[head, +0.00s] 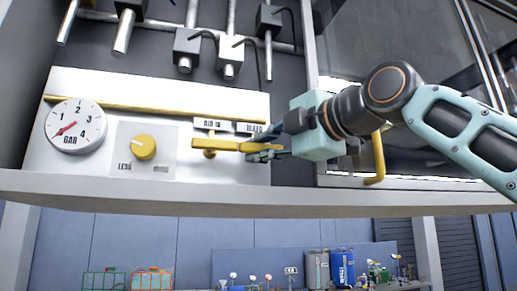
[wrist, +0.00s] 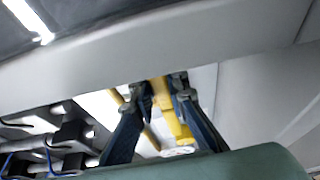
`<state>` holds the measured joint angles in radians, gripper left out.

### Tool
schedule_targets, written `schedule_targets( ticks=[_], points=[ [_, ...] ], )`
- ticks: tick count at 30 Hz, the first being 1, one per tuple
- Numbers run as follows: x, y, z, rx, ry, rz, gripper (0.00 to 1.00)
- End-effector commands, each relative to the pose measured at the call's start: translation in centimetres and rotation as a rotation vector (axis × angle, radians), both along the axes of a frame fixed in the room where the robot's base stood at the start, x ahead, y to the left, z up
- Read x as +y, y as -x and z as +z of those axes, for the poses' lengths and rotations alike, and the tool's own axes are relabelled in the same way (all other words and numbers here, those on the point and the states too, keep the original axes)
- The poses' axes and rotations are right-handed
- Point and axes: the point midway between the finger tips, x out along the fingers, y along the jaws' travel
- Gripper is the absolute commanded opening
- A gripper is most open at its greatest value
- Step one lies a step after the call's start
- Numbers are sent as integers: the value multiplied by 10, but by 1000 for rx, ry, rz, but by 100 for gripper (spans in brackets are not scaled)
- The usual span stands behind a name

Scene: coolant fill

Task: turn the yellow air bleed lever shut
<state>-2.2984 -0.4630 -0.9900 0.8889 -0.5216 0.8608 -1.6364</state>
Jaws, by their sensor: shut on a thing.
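The yellow air bleed lever (head: 222,144) sticks out sideways to the right from its pivot on the white panel (head: 60,168). A label sits just above it, only partly readable. My gripper (head: 262,149) reaches in from the right and is shut on the lever's right end. In the wrist view the lever (wrist: 180,128) shows between the two blue fingers of my gripper (wrist: 164,88). The fingers hide part of the lever's end in the head view.
A yellow pipe (head: 150,106) runs above the lever. Metal valve fittings (head: 187,48) hang above. A yellow handle (head: 378,157) is on the right. The panel's lower ledge (head: 230,196) runs below.

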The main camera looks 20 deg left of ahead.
Motion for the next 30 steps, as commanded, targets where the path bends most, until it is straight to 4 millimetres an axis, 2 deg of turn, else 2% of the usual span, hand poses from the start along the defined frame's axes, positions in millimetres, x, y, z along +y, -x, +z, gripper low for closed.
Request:
schedule_targets(
  ticks=[10,11,13,23,30],
  points=[
    [0,0,-1,-2,5,-1,0],
    [0,0,-1,-2,5,-1,15],
    [0,0,-1,-2,5,-1,22],
    [-1,0,0,-2,3,-1,22],
    [-15,7,0,-1,2,-4,22]
  ],
)
